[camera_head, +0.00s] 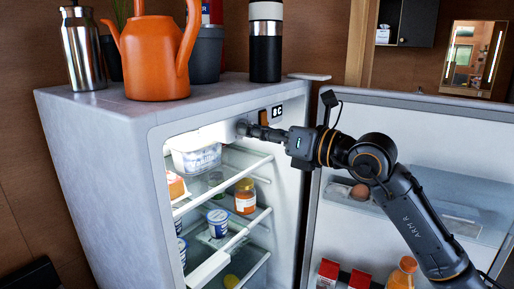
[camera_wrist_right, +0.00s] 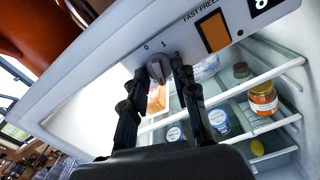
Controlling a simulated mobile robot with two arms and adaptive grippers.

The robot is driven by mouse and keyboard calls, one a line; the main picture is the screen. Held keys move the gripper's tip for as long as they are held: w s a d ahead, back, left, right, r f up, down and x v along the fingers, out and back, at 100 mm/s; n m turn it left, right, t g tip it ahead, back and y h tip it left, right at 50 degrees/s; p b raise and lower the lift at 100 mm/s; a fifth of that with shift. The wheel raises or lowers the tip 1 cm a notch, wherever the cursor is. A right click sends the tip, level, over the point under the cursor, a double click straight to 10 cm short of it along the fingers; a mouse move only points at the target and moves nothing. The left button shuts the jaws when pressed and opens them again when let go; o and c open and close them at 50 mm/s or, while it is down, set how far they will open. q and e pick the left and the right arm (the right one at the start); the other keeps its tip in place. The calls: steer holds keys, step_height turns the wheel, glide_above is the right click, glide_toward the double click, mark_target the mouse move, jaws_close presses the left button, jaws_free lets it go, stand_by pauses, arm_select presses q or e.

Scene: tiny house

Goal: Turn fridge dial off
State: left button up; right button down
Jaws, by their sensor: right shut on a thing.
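The fridge (camera_head: 110,150) stands with its door (camera_head: 440,140) swung open to the right. Its grey dial (camera_wrist_right: 158,69) sits on the top front panel, under the marks 0, 1 and 2, in the right wrist view. My right gripper (camera_wrist_right: 163,75) has its two dark fingers on either side of the dial and is shut on it. In the head view the right gripper (camera_head: 250,129) reaches from the right to the panel, and the dial is mostly hidden there. I cannot tell which mark the dial points at. My left gripper is not in view.
An orange kettle (camera_head: 153,55), a steel bottle (camera_head: 82,50) and a black flask (camera_head: 265,50) stand on the fridge top. Shelves below the dial hold an orange-labelled jar (camera_head: 245,196), tubs and cups. An orange switch (camera_wrist_right: 214,31) and a small display sit right of the dial.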

steer(key=m+b, duration=0.3)
steer(key=m, duration=0.8)
steer(key=m+b, duration=0.4)
steer(key=m, duration=0.7)
steer(key=m+b, duration=0.4)
steer(key=m, duration=0.6)
steer(key=shift+r+m, duration=0.25)
steer(key=shift+m, duration=0.15)
stand_by(0.6)
steer(key=c, duration=1.1)
jaws_free()
steer(key=shift+o, duration=0.2)
